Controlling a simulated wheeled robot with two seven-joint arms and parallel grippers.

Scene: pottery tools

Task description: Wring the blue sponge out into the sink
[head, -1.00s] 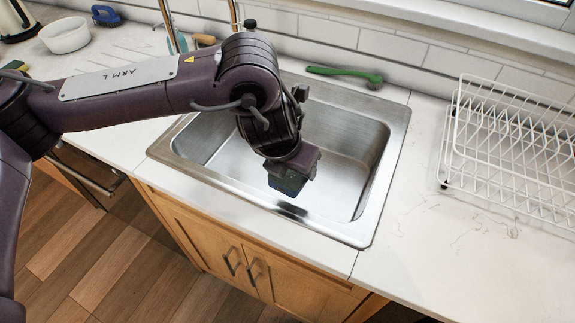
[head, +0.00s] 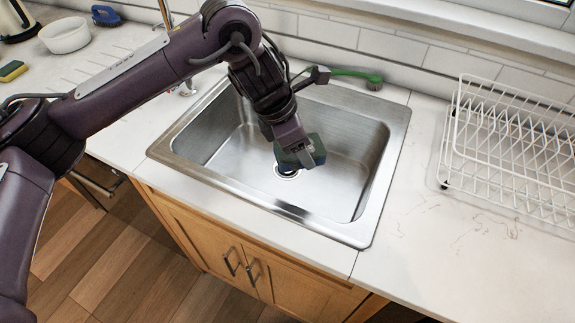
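The blue sponge (head: 318,148), dark and in shadow, is between the fingers of my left gripper (head: 301,152). The sponge shows on both sides of the near finger, and the gripper is shut on it. The gripper points down and holds the sponge inside the sink (head: 358,178), above the bowl floor, close to the drain (head: 287,172) in the picture. I cannot tell how hard the sponge is squeezed, and no dripping water is visible. My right gripper is not in view.
A green brush (head: 357,74) lies behind the sink. A white dish rack (head: 510,150) stands on the right counter. A yellow and green sponge (head: 12,71), a white bowl (head: 65,36) and a blue-handled brush (head: 105,15) are on the left. The front right counter is clear.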

